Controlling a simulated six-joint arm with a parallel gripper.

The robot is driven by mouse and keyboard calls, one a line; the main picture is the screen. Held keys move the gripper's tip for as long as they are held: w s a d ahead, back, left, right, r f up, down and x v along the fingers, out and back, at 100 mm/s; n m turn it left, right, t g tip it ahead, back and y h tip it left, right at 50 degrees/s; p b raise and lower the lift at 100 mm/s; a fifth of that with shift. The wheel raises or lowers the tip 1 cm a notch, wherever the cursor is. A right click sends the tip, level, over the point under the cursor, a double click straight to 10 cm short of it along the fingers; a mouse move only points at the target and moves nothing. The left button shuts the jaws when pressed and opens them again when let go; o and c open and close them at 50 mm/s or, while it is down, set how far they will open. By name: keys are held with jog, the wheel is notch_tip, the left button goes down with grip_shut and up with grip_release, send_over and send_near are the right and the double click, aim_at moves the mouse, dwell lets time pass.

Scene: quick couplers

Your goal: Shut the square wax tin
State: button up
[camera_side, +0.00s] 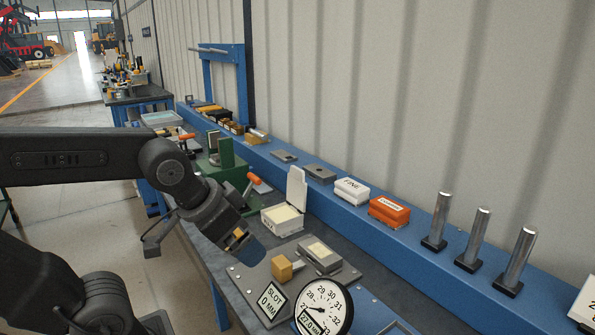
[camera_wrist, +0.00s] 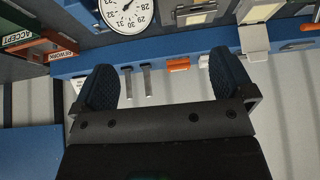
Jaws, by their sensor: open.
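The square wax tin (camera_side: 282,220) is a white box with a pale yellow filling, standing on the bench. Its lid (camera_side: 297,188) is open and stands upright at the tin's back edge. In the wrist view the tin (camera_wrist: 262,11) is at the top right, with the lid (camera_wrist: 254,40) below it. My gripper (camera_side: 245,246) is in front of the tin, apart from it, to its lower left in the side view. In the wrist view its two blue fingers (camera_wrist: 163,68) are wide apart with nothing between them.
A grey plate holds a yellow block (camera_side: 282,268) and a grey fixture (camera_side: 320,256). A dial gauge (camera_side: 323,308) stands at the front. A green clamp (camera_side: 222,158) with an orange handle is behind the tin. White and orange boxes (camera_side: 389,211) and steel posts (camera_side: 479,235) line the blue ledge.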

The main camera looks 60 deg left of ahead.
jog(key=w+a+n+t+y, duration=0.2)
jog(key=w+a+t+y, duration=0.3)
jog(key=w+a, duration=1.5)
jog(key=m+t+h, duration=0.2)
jog(key=t+h, duration=0.1)
jog(key=t, duration=0.2)
send_near(296, 171)
notch_tip(296, 171, up, 3)
jog(key=s+d, duration=0.1)
jog(key=d, duration=0.1)
jog(key=s+a+f+t+h, duration=0.2)
jog(key=a+f, duration=0.2)
jog(key=w, duration=1.3)
jog(key=shift+w+d+f, duration=0.2)
jog(key=shift+d, duration=0.05)
jog(key=c, duration=1.2)
